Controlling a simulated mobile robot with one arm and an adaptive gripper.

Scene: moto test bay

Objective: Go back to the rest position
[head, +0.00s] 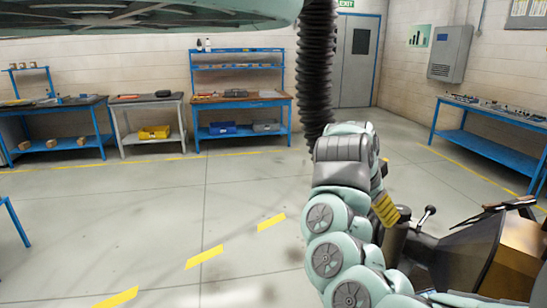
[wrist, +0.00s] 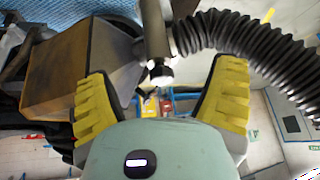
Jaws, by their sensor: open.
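My gripper shows in the wrist view (wrist: 160,75) as two yellow ribbed fingers spread wide apart, open, with nothing held between them. In the head view only one yellow finger (head: 386,209) shows, beside my teal and grey arm; the rest is hidden behind the arm. The gripper is near a dark machine with a bronze-coloured box (head: 519,262). In the wrist view this box (wrist: 62,80) lies just left of and behind the left finger. I cannot tell whether they touch.
A black corrugated hose (head: 317,70) hangs close above my arm; it also shows in the wrist view (wrist: 250,45). A knobbed lever (head: 424,216) stands right of the gripper. Blue workbenches (head: 241,101) line the back wall; another (head: 490,117) stands right.

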